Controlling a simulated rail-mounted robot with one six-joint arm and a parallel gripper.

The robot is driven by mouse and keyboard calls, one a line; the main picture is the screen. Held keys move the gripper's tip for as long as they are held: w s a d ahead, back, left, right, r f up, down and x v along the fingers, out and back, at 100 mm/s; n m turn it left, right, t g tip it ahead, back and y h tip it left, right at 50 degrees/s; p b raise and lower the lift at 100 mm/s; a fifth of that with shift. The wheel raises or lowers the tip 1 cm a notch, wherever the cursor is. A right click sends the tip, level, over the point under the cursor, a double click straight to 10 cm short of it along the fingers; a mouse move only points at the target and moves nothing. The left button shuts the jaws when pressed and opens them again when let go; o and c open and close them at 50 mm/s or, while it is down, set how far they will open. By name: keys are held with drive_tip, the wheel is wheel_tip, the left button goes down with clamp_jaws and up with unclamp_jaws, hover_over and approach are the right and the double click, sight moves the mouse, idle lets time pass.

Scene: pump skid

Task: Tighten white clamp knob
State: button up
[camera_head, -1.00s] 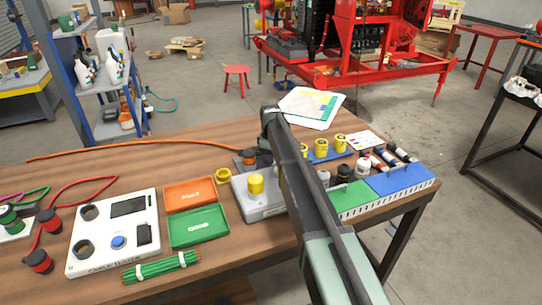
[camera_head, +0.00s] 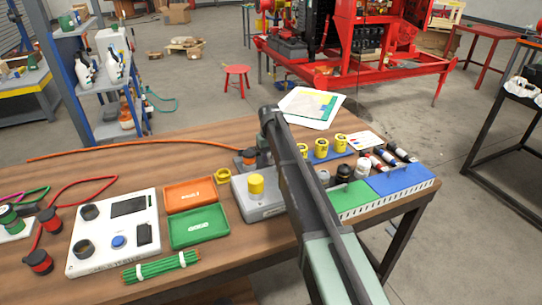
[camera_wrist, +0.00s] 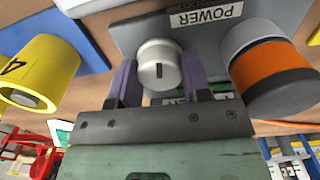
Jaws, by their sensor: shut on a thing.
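The white clamp knob (camera_wrist: 159,66) is a round pale knob with a dark slot mark on its face. It sits on a grey panel with a POWER label (camera_wrist: 206,15) in the wrist view. My gripper (camera_wrist: 158,78) has its two purple-grey fingers on either side of the knob, shut on it. In the head view the gripper and the knob are hidden behind my arm.
In the wrist view an orange and black connector (camera_wrist: 270,70) stands close right of the knob, and a yellow cylinder (camera_wrist: 40,70) stands left. The head view shows a grey box with a yellow knob (camera_head: 256,184), a green tray (camera_head: 198,227) and a blue case (camera_head: 400,180) around my arm.

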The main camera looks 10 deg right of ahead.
drive_tip(key=m, duration=0.6)
drive_tip(key=shift+m, duration=0.4)
idle(0.3)
drive_tip(key=o, duration=0.9)
wheel_tip(320, 180, up, 11)
drive_tip(key=p, duration=1.1)
drive_tip(key=shift+w+a, duration=0.1)
drive_tip(key=shift+a, duration=0.05)
drive_tip(key=shift+f, duration=0.1)
